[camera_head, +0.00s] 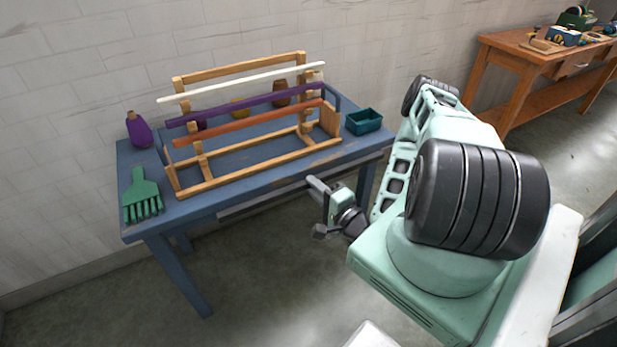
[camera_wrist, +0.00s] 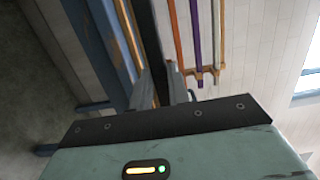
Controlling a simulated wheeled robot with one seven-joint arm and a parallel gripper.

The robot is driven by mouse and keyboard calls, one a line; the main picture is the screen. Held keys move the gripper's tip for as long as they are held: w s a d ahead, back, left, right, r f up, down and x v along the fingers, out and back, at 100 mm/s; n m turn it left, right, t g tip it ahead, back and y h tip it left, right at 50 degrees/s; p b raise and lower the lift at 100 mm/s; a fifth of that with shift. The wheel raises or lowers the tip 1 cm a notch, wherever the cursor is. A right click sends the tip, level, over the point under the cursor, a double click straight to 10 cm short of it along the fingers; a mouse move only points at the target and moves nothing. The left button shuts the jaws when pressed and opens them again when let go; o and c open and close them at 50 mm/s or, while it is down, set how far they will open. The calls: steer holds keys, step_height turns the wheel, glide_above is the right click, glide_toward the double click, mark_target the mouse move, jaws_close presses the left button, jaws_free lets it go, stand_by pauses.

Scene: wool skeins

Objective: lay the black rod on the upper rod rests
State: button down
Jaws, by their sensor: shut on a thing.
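The black rod (camera_head: 262,199) is in my gripper and runs left along the table's front edge in the head view. In the wrist view the rod (camera_wrist: 150,40) runs upward from between the fingers (camera_wrist: 162,88), which are shut on it. My gripper (camera_head: 316,185) is in front of the blue table, outside the rack. The wooden rack (camera_head: 265,172) stands on the table. An orange rod (camera_head: 250,124), a purple rod (camera_head: 245,103) and a white rod (camera_head: 240,82) lie across it, the white one farthest back. I cannot clearly tell the upper rests apart.
The blue table (camera_head: 135,228) also bears a purple bottle (camera_head: 139,131), a green brush-like tool (camera_head: 141,196) and a teal bin (camera_head: 363,121). A brick wall (camera_head: 80,80) stands behind. An orange bench (camera_head: 520,58) is at the far right. Floor in front is clear.

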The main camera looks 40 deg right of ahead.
steer(key=shift+s+a+p, duration=0.2)
steer(key=shift+s+p, duration=0.15)
steer(key=shift+s, duration=0.85)
steer(key=shift+s+a+p, duration=0.15)
steer(key=shift+s+p, duration=0.15)
steer(key=shift+s, duration=0.9)
